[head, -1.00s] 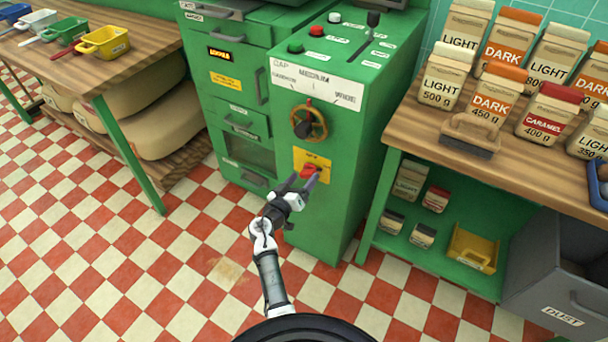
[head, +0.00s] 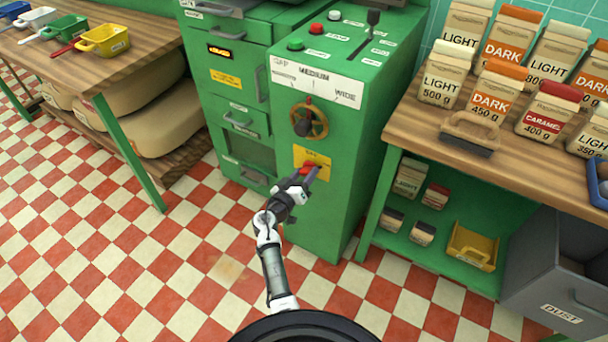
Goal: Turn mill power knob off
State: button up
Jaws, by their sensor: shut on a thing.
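The mill power knob (head: 308,166) is a small red knob on a yellow plate (head: 323,160), low on the front of the green mill cabinet (head: 344,190). My gripper (head: 306,174) is at the knob, with its fingers on either side and shut on it. The fingers and wrist cover part of the knob, so its exact angle is hard to tell. Above it is a brass handwheel (head: 316,116) with a dark hub, under a white label strip (head: 318,80) reading GAP, MEDIUM and WIDE.
Red (head: 316,28) and green (head: 296,44) buttons and a black lever (head: 373,22) sit on the cabinet top. A wooden bench with coffee bags (head: 494,90) stands right; a table with coloured scoops (head: 103,40) stands left. The checkered floor in front is clear.

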jog(key=shift+f+n, duration=0.1)
jog(key=shift+n, duration=0.2)
jog(key=n+b, duration=0.1)
jog(key=n, duration=0.1)
jog(key=shift+a+n+b, duration=0.1)
jog(key=shift+n+b, duration=0.25)
jog(key=shift+n, duration=0.05)
jog(key=n, duration=0.2)
jog(key=shift+w+n+b, duration=0.1)
jog(key=shift+n+b, duration=0.2)
jog(key=shift+n, duration=0.1)
jog(key=n, duration=0.5)
jog(key=shift+a+f+n, duration=0.1)
jog(key=shift+a+n, duration=0.05)
jog(key=shift+n, duration=0.15)
jog(key=o, duration=1)
jog(key=b+v, duration=0.1)
jog(key=v, duration=1.2)
jog(key=shift+s+a+b, duration=0.2)
jog(key=shift+s+b, duration=0.1)
jog(key=shift+a, duration=0.1)
